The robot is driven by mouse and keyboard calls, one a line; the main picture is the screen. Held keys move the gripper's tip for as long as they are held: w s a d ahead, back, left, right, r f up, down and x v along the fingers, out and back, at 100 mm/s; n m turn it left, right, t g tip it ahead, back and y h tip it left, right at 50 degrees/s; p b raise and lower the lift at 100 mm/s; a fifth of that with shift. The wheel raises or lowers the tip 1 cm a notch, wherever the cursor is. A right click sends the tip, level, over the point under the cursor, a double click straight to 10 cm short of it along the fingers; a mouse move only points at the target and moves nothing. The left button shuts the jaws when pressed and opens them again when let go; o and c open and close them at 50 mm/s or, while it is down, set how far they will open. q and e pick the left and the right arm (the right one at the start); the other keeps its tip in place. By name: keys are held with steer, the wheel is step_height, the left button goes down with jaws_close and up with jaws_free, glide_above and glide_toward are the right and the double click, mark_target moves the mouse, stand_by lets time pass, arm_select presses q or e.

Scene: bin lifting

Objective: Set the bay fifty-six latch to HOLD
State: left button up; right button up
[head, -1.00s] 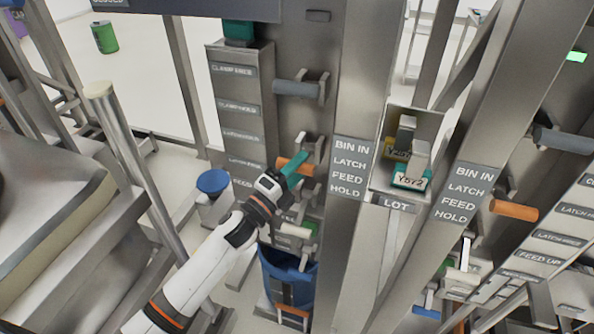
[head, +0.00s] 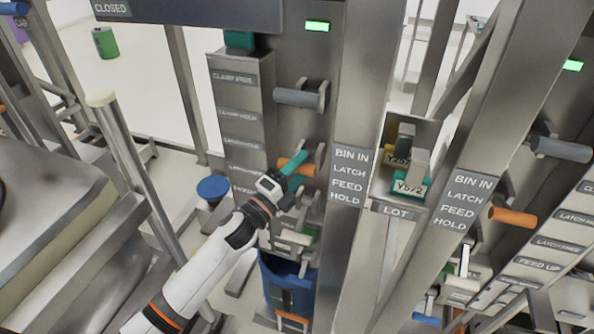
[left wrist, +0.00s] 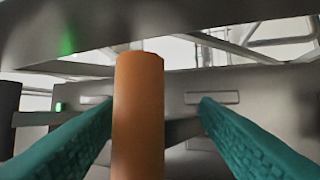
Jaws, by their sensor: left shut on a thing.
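My left gripper (head: 296,164), with teal fingers, is shut on the orange latch handle (head: 283,166) on the middle metal post. In the left wrist view the orange handle (left wrist: 138,115) stands upright between the two teal fingers. The fingers partly hide the handle in the head view. A label plate (head: 350,176) beside it reads BIN IN, LATCH, FEED, HOLD. A stepped label column (head: 240,130) stands left of the handle, its lower plates partly hidden by my gripper. No bay number is readable. My right gripper is not in view.
A grey handle (head: 298,97) sits above the orange one and a pale handle (head: 296,237) below. A blue bin (head: 288,283) stands underneath. A tray with tags (head: 408,187) is at right. Another post with an orange handle (head: 513,217) stands farther right.

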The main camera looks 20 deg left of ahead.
arm_select(q)
steer(key=shift+w+a+r, duration=0.1)
steer(key=shift+w+r, duration=0.2)
steer(key=shift+r, duration=0.45)
steer(key=shift+s+f, duration=0.25)
steer(key=shift+f, duration=0.1)
steer(key=b+v, duration=0.4)
steer(key=v, duration=0.8)
steer(key=shift+f+b, duration=0.4)
steer(key=shift+w, duration=0.1)
